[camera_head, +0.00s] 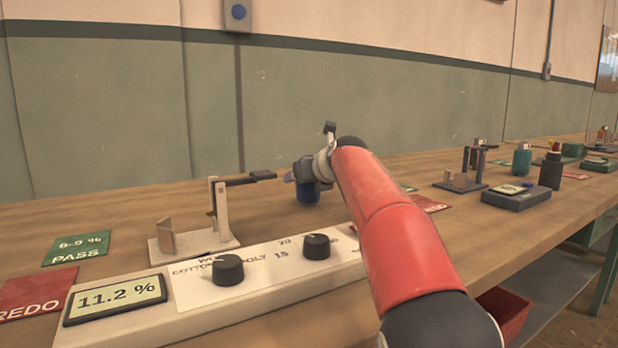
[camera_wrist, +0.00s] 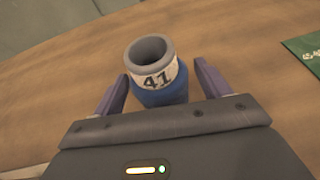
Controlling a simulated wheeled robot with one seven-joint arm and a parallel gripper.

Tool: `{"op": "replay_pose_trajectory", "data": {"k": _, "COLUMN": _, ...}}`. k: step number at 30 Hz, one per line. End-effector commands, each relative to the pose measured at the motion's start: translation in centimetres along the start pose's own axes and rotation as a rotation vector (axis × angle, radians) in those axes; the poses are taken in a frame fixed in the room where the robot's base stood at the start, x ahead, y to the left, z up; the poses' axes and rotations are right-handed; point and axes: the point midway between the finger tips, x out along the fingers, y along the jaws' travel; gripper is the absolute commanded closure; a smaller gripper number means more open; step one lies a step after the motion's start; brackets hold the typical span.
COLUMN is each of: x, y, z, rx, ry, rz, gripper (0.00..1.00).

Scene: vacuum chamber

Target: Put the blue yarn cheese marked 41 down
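The blue yarn cheese marked 41 (camera_wrist: 165,92) is between my gripper's fingers in the wrist view. It has a grey hollow core and a white label reading 41. In the head view its blue body (camera_head: 307,194) shows below my gripper (camera_head: 308,177) and appears to stand upright on the wooden bench (camera_head: 380,240). In the wrist view my gripper (camera_wrist: 161,69) has its two purple fingers spread on either side of the cheese. A gap shows at the right finger and a narrower one at the left.
A tester with a white stand (camera_head: 222,215) and a white panel with knobs (camera_head: 275,274) are left and front of my gripper. A green PASS card (camera_head: 78,249) and red REDO card (camera_head: 38,294) lie at left. A dark device (camera_head: 516,196) and jars stand at right.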

Motion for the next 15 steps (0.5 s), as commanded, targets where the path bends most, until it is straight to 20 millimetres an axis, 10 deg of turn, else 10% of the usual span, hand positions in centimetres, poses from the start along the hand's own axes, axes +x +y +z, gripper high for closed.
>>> {"op": "replay_pose_trajectory", "data": {"k": 15, "x": -3.7, "y": 0.0, "z": 0.1, "rx": 0.0, "ry": -0.005, "rz": 0.0, "gripper": 0.24}}
